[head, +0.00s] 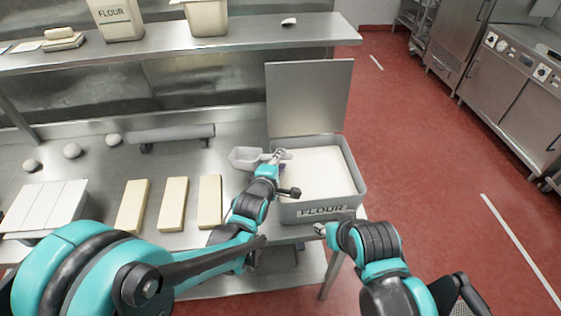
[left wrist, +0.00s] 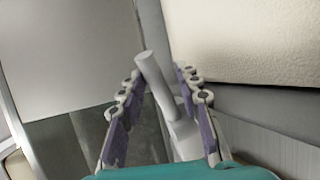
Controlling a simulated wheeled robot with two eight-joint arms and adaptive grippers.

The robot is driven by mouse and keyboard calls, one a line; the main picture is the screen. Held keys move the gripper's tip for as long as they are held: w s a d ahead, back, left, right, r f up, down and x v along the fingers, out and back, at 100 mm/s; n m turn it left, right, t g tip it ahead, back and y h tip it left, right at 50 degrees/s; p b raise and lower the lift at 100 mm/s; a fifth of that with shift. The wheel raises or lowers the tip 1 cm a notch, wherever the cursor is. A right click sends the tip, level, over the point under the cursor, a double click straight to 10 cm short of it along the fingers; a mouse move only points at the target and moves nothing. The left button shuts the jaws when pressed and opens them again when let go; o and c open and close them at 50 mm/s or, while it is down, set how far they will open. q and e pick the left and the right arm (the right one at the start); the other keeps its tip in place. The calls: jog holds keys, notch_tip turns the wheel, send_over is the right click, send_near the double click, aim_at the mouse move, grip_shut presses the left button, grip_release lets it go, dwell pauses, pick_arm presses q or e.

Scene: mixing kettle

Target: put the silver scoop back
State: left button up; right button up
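The silver scoop (head: 245,158) is at the left side of the flour bin (head: 350,165), at about rim height. My left gripper (head: 279,156) is at the scoop's handle end, by the bin's left rim. In the left wrist view, the scoop's grey handle (left wrist: 158,85) stands between the two fingers of my left gripper (left wrist: 160,76), with gaps visible on both sides, so it looks open around the handle. What supports the scoop is hidden. My right gripper (head: 321,230) is in front of the bin; its finger opening is too small to read.
The bin's lid (head: 310,97) stands upright behind the white flour (head: 318,172). Several pale blocks (head: 173,204), a rolling pin (head: 171,134) and dough balls (head: 72,151) lie on the steel table (head: 95,166) to the left. A shelf (head: 180,45) runs above the table's back.

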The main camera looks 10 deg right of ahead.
pick_arm(q)
jog(key=shift+r, duration=0.1)
jog(key=r+p+v, duration=0.1)
jog(key=p+v, duration=0.3)
jog(key=v, duration=0.8)
jog(key=s+a+m+g+y, duration=0.2)
jog(key=s+a+m, duration=0.4)
jog(key=a, duration=0.4)
jog(key=s+a+f+m+g+y, duration=0.1)
jog(key=s+a+m+g+y, duration=0.2)
jog(key=s+a+m, duration=0.4)
jog(key=a+m, duration=0.1)
jog(key=a, duration=0.3)
jog(key=shift+a+f+m+g+y, duration=0.2)
jog(key=shift+a+m+g+y, duration=0.1)
jog(key=shift+g, duration=0.1)
jog(key=shift+s, duration=0.1)
